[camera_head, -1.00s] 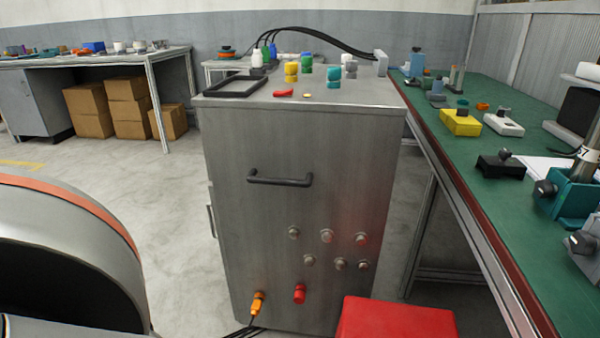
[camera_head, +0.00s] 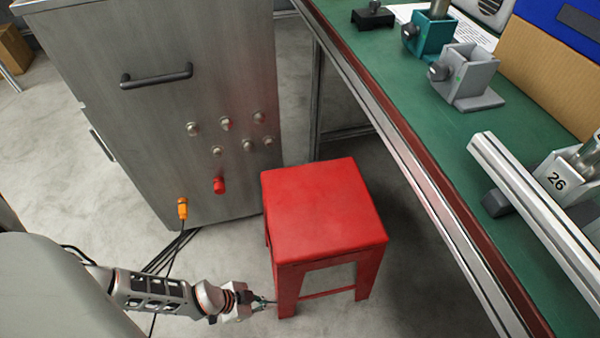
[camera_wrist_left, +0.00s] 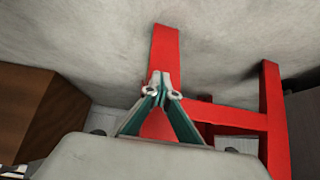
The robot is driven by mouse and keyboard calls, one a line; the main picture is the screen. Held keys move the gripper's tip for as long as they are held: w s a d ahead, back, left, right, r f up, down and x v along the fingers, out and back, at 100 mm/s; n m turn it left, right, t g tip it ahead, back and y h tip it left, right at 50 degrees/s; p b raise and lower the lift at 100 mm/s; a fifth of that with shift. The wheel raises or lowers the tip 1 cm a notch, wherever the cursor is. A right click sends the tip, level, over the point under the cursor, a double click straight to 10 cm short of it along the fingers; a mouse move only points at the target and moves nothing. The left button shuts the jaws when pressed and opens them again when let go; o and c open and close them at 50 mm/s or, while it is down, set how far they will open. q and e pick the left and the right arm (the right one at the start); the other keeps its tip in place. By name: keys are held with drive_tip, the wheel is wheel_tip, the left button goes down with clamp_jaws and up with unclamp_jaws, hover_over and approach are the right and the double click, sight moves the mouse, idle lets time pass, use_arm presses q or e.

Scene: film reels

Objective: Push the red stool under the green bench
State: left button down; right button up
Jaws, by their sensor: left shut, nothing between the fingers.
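The red stool (camera_head: 322,205) stands upright on the floor, in the middle of the head view. It is beside the long front edge of the green bench (camera_head: 440,140), on the aisle side, near the metal cabinet. My left gripper (camera_head: 268,302) is shut and empty, low by the stool's near left leg. I cannot tell whether its tips touch that leg. In the left wrist view, the shut fingers (camera_wrist_left: 162,86) point at the stool's red legs and crossbar (camera_wrist_left: 225,117). My right gripper is in neither view.
A grey metal cabinet (camera_head: 150,120) with a handle and knobs stands directly behind and left of the stool. Black cables (camera_head: 172,250) run along the floor left of it. Clamps and a cardboard-brown box (camera_head: 550,85) sit on the bench. The floor under the bench looks shadowed and open.

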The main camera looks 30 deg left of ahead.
use_arm(q)
drive_tip(key=shift+w+d+r+p, duration=0.15)
drive_tip(key=shift+w+d+p, duration=0.2)
drive_tip(key=shift+w+d, duration=0.6)
drive_tip(key=shift+w+d+r+p, duration=0.1)
drive_tip(key=shift+w+d+p, duration=0.2)
drive_tip(key=shift+w+d, duration=0.6)
drive_tip(key=s+a+r+p, duration=0.1)
drive_tip(key=s+a+p, duration=0.1)
drive_tip(key=a, duration=0.1)
drive_tip(key=shift+s+r, duration=0.3)
drive_tip(key=shift+r, duration=0.05)
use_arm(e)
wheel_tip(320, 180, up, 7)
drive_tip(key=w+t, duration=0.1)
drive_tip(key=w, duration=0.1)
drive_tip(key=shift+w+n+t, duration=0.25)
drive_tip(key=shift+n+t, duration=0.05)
